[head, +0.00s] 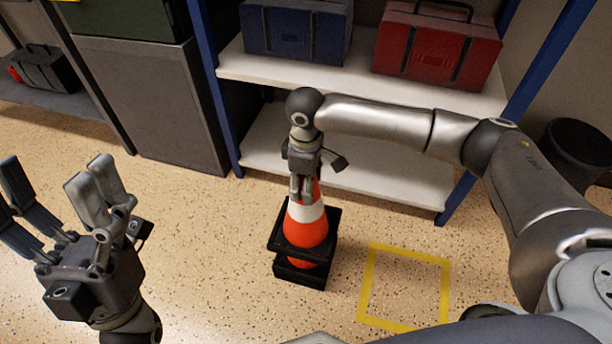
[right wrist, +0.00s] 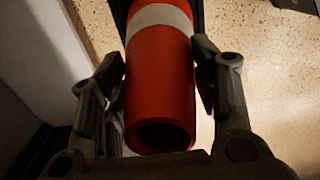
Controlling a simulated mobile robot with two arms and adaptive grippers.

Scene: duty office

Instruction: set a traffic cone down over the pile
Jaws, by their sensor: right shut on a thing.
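An orange traffic cone (head: 306,230) with a white band and a black square base stands upright on the floor side of the shelf. My right gripper (head: 303,192) is shut on its top; the right wrist view shows the cone's hollow tip (right wrist: 160,95) between the fingers (right wrist: 160,100). Under it is the pile, with a lower black base (head: 300,279) and a strip of orange between the two bases. The held cone is around the pile's top; I cannot tell whether it rests on it. My left gripper (head: 62,205) is open and empty at the left.
A yellow taped square (head: 363,290) on the floor right of the pile is empty. Behind stands a blue-post shelf (head: 400,185) with a blue case (head: 295,32) and a red case (head: 437,45). A grey cabinet (head: 150,100) stands left, a dark bin (head: 575,150) right.

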